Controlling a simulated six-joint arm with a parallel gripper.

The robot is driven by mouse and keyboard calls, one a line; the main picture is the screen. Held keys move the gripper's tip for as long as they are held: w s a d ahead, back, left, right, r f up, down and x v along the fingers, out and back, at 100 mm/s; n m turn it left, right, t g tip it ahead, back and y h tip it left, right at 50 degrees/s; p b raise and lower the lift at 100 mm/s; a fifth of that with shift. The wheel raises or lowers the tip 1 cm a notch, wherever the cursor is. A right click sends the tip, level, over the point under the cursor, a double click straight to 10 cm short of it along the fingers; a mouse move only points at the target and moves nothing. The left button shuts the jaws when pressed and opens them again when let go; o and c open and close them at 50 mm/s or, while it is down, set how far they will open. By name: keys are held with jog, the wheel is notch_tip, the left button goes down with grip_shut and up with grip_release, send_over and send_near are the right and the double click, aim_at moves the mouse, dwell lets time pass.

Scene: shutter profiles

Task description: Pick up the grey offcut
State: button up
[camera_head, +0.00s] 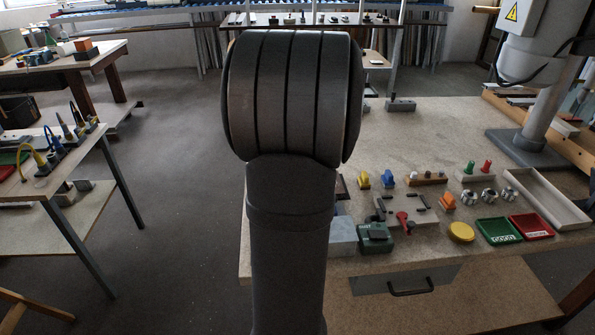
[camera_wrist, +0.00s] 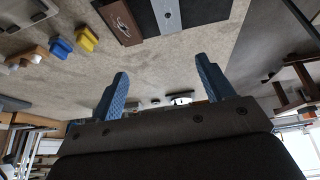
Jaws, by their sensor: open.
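My gripper (camera_wrist: 162,66) shows in the wrist view with its two blue ridged fingers spread wide. Nothing is between them, and they are above the table, apart from its things. A flat grey strip (camera_wrist: 168,14), possibly the grey offcut, lies on a black mat (camera_wrist: 200,12) at the top of the wrist view, beyond the fingertips and partly cut off by the frame. In the head view, my own arm hides my gripper and the left part of the table. A grey block (camera_head: 342,237) shows beside my arm there; I cannot tell whether it is the offcut.
A brown box (camera_wrist: 118,22) lies beside the mat. The worktable (camera_head: 440,130) carries a yellow block (camera_head: 364,180), a blue block (camera_head: 387,179), a green tray (camera_head: 499,231), a red tray (camera_head: 531,226) and a long pale tray (camera_head: 545,199). The table's middle back is mostly clear.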

jog(key=shift+g, duration=0.3)
jog(key=x, duration=0.4)
jog(key=a+x, duration=0.1)
jog(key=x, duration=0.9)
jog(key=shift+a+f, duration=0.2)
jog(key=shift+a, duration=0.05)
jog(key=shift+s+a+x, duration=0.15)
jog(key=shift+x, duration=1.15)
jog(key=shift+s+a+x, duration=0.1)
jog(key=shift+x, duration=1.25)
jog(key=c, duration=1.1)
jog(key=shift+o, duration=0.2)
